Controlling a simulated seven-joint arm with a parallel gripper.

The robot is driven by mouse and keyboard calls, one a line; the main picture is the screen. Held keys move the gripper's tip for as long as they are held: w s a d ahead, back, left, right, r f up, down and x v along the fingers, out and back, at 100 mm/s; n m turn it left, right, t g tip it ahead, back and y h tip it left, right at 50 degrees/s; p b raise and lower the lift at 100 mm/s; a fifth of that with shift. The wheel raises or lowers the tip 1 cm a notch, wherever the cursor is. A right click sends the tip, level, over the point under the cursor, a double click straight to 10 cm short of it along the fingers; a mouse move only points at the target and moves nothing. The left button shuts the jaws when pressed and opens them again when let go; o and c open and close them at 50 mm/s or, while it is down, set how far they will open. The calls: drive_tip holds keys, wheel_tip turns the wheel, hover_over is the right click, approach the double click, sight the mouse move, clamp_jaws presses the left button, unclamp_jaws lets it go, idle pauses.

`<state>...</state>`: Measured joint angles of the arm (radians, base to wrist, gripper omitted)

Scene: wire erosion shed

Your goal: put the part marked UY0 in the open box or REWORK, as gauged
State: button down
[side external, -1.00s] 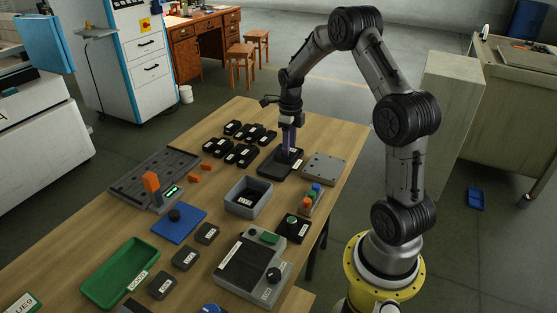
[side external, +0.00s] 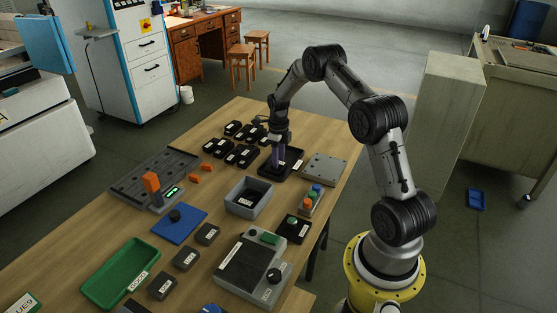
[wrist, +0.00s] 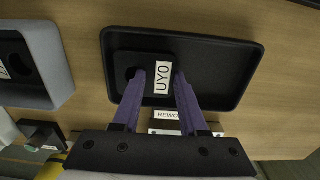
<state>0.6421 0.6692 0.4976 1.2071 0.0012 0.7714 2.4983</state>
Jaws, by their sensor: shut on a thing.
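The part marked UY0 (wrist: 162,78) is dark and flat with a round dark hole and a white label. My gripper (wrist: 159,73) has its purple fingers shut on it. The part is over the left half of the black REWORK tray (wrist: 238,62); whether it touches the floor is unclear. In the side view my gripper (side external: 279,163) points down into the tray (side external: 296,165) at the table's far right, and the part is hard to make out. The open grey box (side external: 260,209) stands nearer, holding a dark labelled piece; it also shows in the wrist view (wrist: 54,45).
Several black labelled parts (side external: 241,145) lie left of the tray. A grey plate (side external: 325,168) and a button strip (side external: 311,199) are to its right.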

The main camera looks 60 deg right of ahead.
drive_tip(key=shift+w, duration=0.1)
drive_tip(key=shift+c, duration=2.2)
unclamp_jaws()
drive_tip(key=shift+f, duration=0.15)
